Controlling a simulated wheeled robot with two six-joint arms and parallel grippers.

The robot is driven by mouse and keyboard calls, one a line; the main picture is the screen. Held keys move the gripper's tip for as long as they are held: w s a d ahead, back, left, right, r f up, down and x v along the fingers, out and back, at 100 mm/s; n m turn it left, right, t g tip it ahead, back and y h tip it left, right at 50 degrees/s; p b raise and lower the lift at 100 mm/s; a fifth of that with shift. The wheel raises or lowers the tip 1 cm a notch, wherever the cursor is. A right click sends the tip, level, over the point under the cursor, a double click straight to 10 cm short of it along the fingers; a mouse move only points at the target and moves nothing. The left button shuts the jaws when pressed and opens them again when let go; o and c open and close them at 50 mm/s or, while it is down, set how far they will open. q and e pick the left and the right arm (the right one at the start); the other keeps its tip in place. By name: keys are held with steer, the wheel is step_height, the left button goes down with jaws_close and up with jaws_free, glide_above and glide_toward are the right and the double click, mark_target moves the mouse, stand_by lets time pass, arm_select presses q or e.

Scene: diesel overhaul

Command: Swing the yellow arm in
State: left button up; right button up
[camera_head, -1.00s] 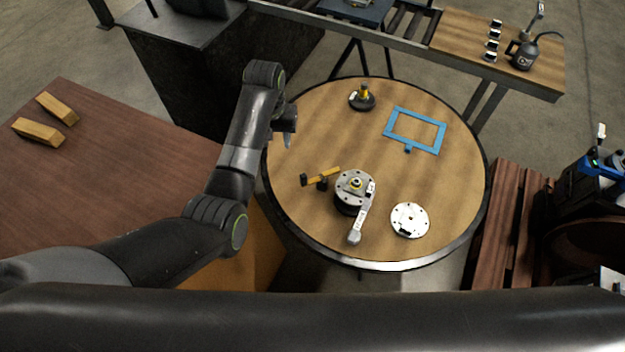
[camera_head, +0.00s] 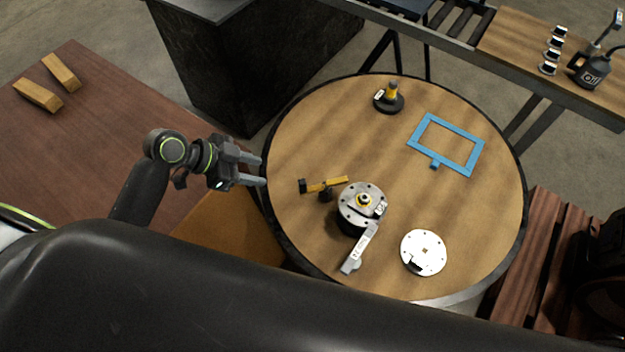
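The yellow arm (camera_head: 328,184) is a short bar with a black block at its left end. It sits on the round wooden table beside a silver flanged part (camera_head: 362,205), its right end close to that part's rim. A grey lever (camera_head: 360,249) with a light label runs from the silver part toward the table's front. My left gripper (camera_head: 262,171) is at the table's left edge, left of the yellow arm and apart from it. Its two fingers point right, spread with an empty gap. My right gripper does not show.
On the round table (camera_head: 300,130) are a blue frame (camera_head: 471,168), a black-based part with a yellow top (camera_head: 389,98) and a white disc (camera_head: 423,253). Two wooden blocks (camera_head: 38,95) lie on the brown table at left. A bench with an oil can (camera_head: 590,72) stands at back right.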

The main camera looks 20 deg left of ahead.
mark_target(300, 182)
arm_select(q)
steer(key=p+x, duration=0.2)
steer(key=x, duration=1.5)
steer(key=shift+s, duration=0.15)
jaws_close()
